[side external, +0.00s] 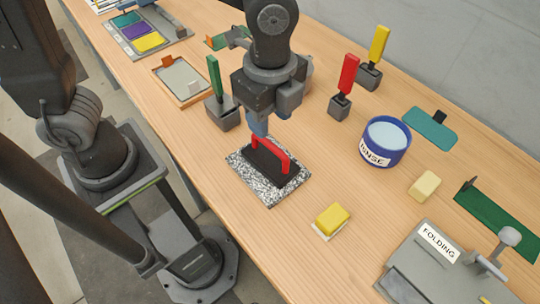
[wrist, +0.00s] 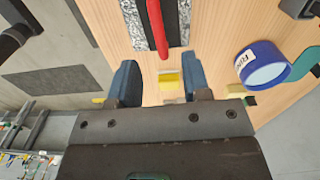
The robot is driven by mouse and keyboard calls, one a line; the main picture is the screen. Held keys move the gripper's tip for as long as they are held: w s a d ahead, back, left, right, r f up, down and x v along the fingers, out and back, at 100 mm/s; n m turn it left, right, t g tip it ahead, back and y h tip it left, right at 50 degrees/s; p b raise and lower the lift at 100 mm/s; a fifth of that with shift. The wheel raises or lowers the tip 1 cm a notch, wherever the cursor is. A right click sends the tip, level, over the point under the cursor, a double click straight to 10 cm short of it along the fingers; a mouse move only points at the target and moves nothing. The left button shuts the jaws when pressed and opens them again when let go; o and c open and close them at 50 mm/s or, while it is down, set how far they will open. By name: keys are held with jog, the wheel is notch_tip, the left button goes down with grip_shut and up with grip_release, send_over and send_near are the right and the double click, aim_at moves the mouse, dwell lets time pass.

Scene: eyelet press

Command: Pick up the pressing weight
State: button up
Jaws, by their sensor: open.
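The pressing weight, a black block (side external: 264,163) with a red bar handle (side external: 284,161), sits flat on a black-and-white speckled slab (side external: 287,190). The red handle (wrist: 157,25) also shows in the wrist view at the top, with part of the speckled slab (wrist: 132,22) beside it. My gripper (side external: 258,126), with blue fingers, hangs just above the far end of the handle in the side view. In the wrist view my gripper (wrist: 160,80) has its fingers spread wide with nothing between them. I cannot tell the exact height gap to the handle.
A yellow block (side external: 333,217) and the blue tub labelled RINSE (side external: 385,143) lie to the right. Red (side external: 347,75) and yellow (side external: 378,45) handled tools stand further back. The folding station (side external: 425,268) is front right.

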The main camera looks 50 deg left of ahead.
aim_at(271, 143)
jog(key=shift+f, duration=3.95)
grip_shut()
jog(key=shift+d+r, duration=0.1)
